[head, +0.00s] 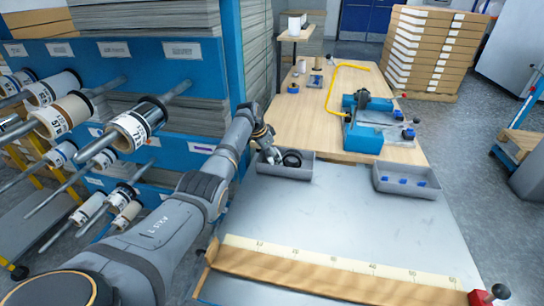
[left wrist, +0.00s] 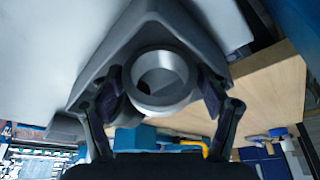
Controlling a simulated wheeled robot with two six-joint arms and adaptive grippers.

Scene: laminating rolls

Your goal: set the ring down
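A grey metal ring (left wrist: 160,83) sits between the two fingers of my left gripper in the left wrist view, its open face toward the camera. The finger pads lie against both sides of the ring, and my left gripper (left wrist: 163,92) looks shut on it. In the head view my left gripper (head: 268,149) is low over the left grey bin (head: 285,173), at its left end. A black ring (head: 292,160) lies in that bin beside the gripper. The bin wall hides part of the bin floor. My right gripper is out of view.
A second grey bin (head: 407,182) with small blue pieces stands to the right. A blue device (head: 365,139) with a yellow hose is behind. A blue rack with rolls on rods (head: 130,130) stands left. The grey table surface (head: 335,215) in front is clear.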

